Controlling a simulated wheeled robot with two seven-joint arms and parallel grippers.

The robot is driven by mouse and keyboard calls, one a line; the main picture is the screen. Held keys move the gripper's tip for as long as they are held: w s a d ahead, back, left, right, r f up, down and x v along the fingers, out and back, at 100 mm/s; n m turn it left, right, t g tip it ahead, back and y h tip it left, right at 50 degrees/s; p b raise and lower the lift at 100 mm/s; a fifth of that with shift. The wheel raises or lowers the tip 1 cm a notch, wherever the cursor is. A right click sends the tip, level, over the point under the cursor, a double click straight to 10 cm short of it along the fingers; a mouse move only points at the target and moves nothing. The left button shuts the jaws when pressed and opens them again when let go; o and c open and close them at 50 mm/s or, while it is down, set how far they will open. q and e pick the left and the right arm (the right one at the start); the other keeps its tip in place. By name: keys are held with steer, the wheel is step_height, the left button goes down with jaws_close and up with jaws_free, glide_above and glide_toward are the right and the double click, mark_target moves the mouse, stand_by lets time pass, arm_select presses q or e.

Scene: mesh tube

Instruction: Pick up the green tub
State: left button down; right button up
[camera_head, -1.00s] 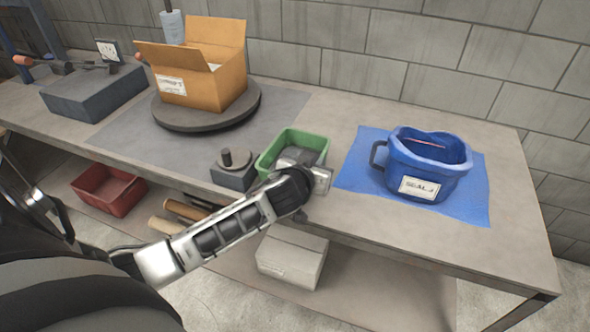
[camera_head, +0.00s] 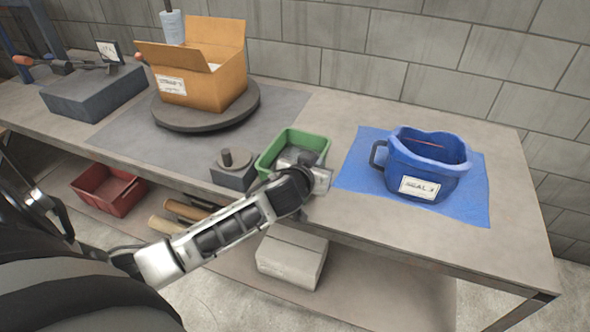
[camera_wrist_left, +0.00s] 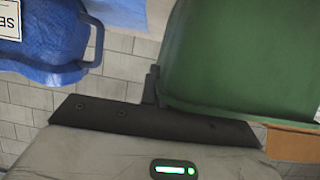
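The green tub (camera_head: 313,138) stands upright on the bench in the head view, left of the blue cloth. My left gripper (camera_head: 299,160) is at its near right side, with the fingers at the wall and rim. In the left wrist view the tub's green wall (camera_wrist_left: 245,55) fills the upper right. One dark finger (camera_wrist_left: 151,86) lies against its edge, near the middle of the finger rail. The other finger is hidden behind the wall. The gripper looks shut on the wall. My right gripper is not in view.
A blue bin (camera_head: 440,165) with a handle stands on a blue cloth (camera_head: 357,172) to the right. A dark weight (camera_head: 233,170) sits close left of the tub. An orange-brown box (camera_head: 215,85) stands on a round turntable (camera_head: 215,121). The bench's front right is clear.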

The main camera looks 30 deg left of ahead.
arm_select(q)
steer(key=shift+r, duration=0.1)
stand_by(0.3)
step_height(320, 180, up, 10)
stand_by(0.9)
steer(key=shift+w, duration=0.1)
